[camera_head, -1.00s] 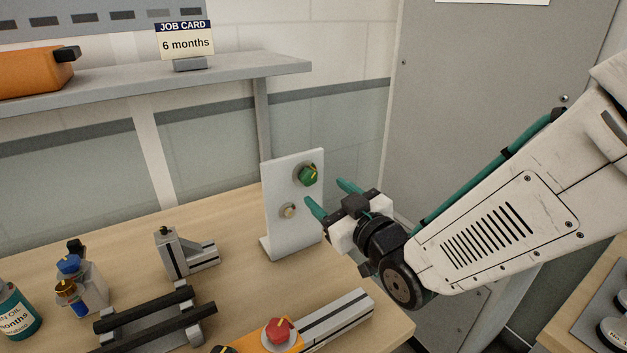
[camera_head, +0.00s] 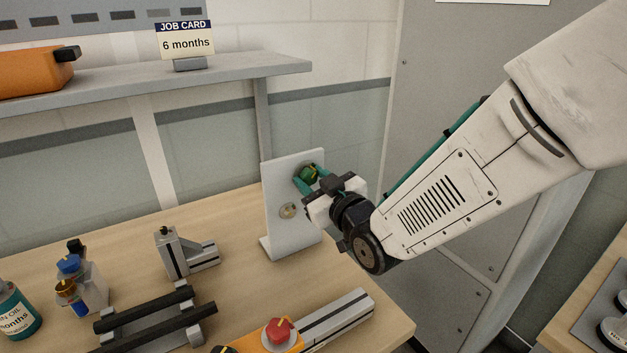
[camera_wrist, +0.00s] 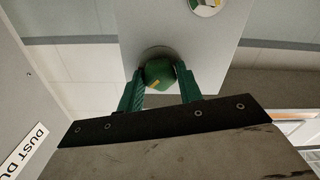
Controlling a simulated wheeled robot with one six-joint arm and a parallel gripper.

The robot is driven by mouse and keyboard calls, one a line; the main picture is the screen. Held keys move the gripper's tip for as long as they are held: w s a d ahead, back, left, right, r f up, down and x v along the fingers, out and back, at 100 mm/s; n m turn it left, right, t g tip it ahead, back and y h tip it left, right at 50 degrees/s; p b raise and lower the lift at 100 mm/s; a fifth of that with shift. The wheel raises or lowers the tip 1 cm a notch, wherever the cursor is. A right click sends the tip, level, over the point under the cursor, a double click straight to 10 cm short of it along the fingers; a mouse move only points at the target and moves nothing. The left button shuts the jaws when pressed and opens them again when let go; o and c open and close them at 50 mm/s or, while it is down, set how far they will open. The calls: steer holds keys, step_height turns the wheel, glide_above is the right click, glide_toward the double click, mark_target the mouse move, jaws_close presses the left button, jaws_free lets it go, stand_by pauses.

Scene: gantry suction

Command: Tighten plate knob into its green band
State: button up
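The green plate knob (camera_head: 309,173) sits on a round grey dial near the top of a white upright plate (camera_head: 283,226). My gripper (camera_head: 307,177) is at the knob, its two green fingers on either side of it. In the wrist view the knob (camera_wrist: 159,74) lies between the fingertips (camera_wrist: 160,76), which look closed against its sides. A yellow mark shows on the knob's face. The fingers and knob hide most of the dial, and I cannot make out the green band around it.
A smaller round fitting (camera_head: 288,211) is lower on the plate. On the bench stand a grey bracket (camera_head: 182,252), black rails (camera_head: 155,312), a red knob on an orange block (camera_head: 278,331) and bottles at left. A shelf (camera_head: 230,68) overhangs behind; a grey cabinet is right.

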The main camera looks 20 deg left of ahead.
steer(key=shift+m, duration=1.1)
steer(key=o, duration=1)
steer(key=v, duration=0.7)
steer(key=shift+s+d, duration=0.25)
steer(key=shift+d, duration=0.05)
